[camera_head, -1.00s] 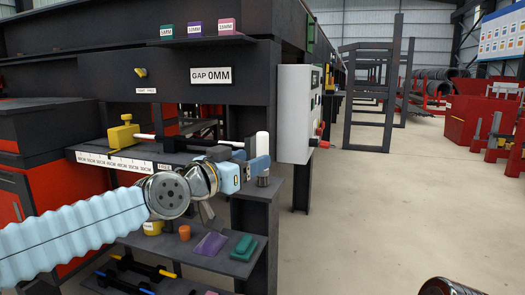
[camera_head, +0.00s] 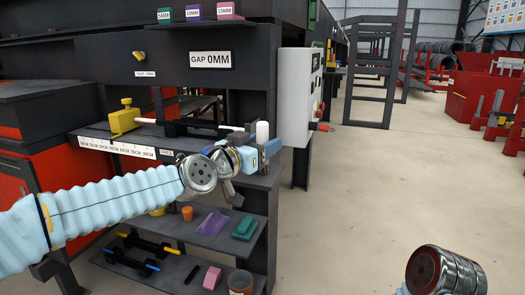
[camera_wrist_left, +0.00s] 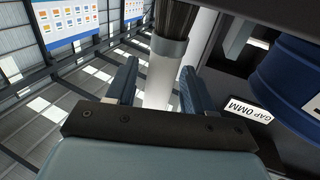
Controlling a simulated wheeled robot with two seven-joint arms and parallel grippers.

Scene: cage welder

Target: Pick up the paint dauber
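The paint dauber (camera_head: 262,132) stands upright at the right end of the bench ledge; its white top shows above my left gripper in the head view. In the left wrist view, the dauber's white shaft (camera_wrist_left: 160,78) runs between the fingers, with a grey collar and dark bristles at the picture's top. My left gripper (camera_head: 262,152) is at the dauber. Its fingers, seen in the left wrist view (camera_wrist_left: 158,90), are apart on either side of the shaft, with a visible gap on the left side. My right gripper is out of view; only part of that arm shows at lower right.
A white control box (camera_head: 299,97) hangs just right of the dauber. A yellow clamp (camera_head: 125,118) and a dark bar stand on the ledge to the left. A lower shelf holds an orange cup (camera_head: 187,213) and a green block (camera_head: 245,228).

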